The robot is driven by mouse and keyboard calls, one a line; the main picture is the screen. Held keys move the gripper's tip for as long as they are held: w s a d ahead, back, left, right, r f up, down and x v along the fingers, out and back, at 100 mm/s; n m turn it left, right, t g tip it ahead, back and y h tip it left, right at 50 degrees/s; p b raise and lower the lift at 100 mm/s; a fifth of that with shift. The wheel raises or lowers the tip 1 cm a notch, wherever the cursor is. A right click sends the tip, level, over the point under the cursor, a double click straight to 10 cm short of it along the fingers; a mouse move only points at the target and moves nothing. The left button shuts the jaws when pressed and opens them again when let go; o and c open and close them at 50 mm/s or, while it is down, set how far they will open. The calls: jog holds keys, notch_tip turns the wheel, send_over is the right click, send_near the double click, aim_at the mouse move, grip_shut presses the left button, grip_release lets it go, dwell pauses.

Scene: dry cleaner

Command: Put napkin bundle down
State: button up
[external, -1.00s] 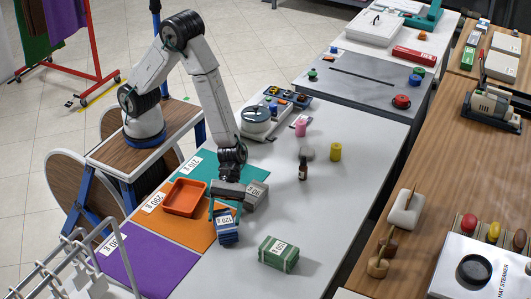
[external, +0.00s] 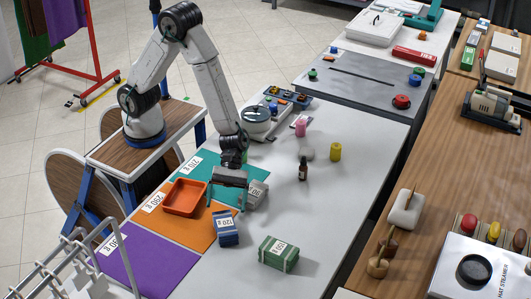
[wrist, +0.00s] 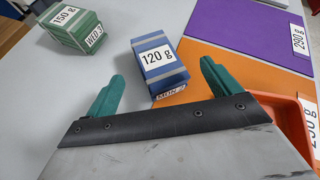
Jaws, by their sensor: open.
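The blue napkin bundle labelled 120 g (external: 226,229) rests at the right edge of the orange mat (external: 177,232), partly over the grey table. It also shows in the wrist view (wrist: 161,67), where its lower end meets the orange. My gripper (external: 228,197) is open, just above and behind this bundle, with nothing between its jaws. In the wrist view its teal fingertips (wrist: 163,84) are spread wide, with the bundle beyond and between them. A grey bundle (external: 257,193) stands behind my gripper, partly hidden. A green bundle labelled 150 g (external: 279,253) lies on the table to the right.
An orange tray (external: 184,197) sits on the orange mat, left of my gripper. A purple mat (external: 150,262) lies in front and a teal mat (external: 205,170) behind. A brown bottle (external: 303,171) and a yellow cylinder (external: 335,152) stand farther back.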

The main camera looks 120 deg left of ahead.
jog(key=v, duration=0.7)
jog(key=s+r+m+g+y, duration=0.2)
jog(key=s+r+m+g, duration=0.2)
jog(key=s+r+m, duration=0.9)
jog(key=s+a+r+m+y, duration=0.2)
jog(key=s+a+m+y, duration=0.2)
jog(key=s+a+m, duration=0.2)
jog(key=s+a+r+m+y, duration=0.3)
jog(key=s+a+m+y, duration=0.2)
jog(key=s+a, duration=0.3)
jog(key=s+m, duration=0.1)
jog(key=s, duration=0.2)
jog(key=shift+a+t, duration=0.25)
jog(key=shift+t, duration=0.15)
jog(key=shift+c, duration=0.8)
